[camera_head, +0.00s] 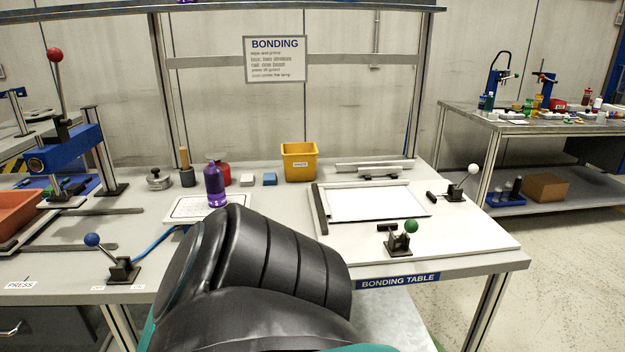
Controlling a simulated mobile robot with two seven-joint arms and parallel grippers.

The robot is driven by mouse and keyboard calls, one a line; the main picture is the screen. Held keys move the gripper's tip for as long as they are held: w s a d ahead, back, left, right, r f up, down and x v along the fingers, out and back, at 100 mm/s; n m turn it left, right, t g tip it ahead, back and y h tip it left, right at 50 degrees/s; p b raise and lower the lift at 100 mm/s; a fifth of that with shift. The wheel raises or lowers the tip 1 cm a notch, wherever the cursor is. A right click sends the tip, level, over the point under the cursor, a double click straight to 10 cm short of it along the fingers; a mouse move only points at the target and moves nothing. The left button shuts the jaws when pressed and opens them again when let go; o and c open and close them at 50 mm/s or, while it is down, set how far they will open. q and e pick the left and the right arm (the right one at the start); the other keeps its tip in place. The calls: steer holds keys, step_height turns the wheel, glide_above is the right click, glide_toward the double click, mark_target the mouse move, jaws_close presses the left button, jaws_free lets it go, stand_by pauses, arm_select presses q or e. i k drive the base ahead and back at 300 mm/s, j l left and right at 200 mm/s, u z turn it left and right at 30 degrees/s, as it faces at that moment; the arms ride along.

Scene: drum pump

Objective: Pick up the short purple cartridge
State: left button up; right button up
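Neither of my grippers shows. A small bit of purple (187,1) is cut off at the top edge of the view, and I cannot tell what it is.
A red container (224,172), a yellow bin (299,162), small blocks and a brush pot (186,170) stand behind. A framed white plate (375,202) and lever clamps with green (411,226) and white knobs (473,169) are right. A blue-knobbed lever (92,240) and blue press (66,150) are left.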

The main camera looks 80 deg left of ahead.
mark_target(214, 178)
steer(key=u, duration=1.5)
